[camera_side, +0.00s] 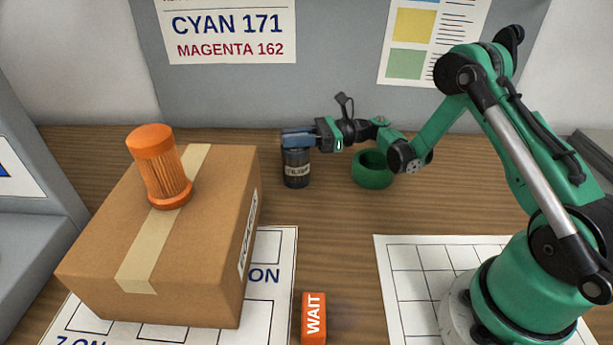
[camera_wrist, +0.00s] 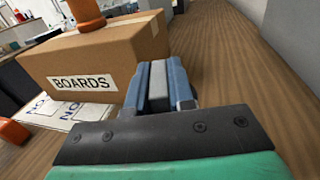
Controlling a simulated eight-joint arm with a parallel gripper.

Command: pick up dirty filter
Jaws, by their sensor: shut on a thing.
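A dark cylinder (camera_side: 296,171) with a pale label, apparently the dirty filter, stands upright near the back of the table. My gripper (camera_side: 297,139) reaches in from the right, and its blue fingers are shut on the cylinder's top. In the wrist view my gripper (camera_wrist: 158,80) has a grey piece between its blue fingers; the rest of the cylinder is hidden there. I cannot tell whether the cylinder's base touches the table. An orange ribbed filter (camera_side: 162,170) stands on a cardboard box (camera_side: 215,230), apart from my gripper.
A green ring-shaped holder (camera_side: 374,171) sits on the table right of the dark cylinder. An orange WAIT block (camera_side: 314,317) lies at the front. A white grid mat (camera_side: 412,262) is at right. A grey panel (camera_side: 330,75) rises behind. Bare wood lies between.

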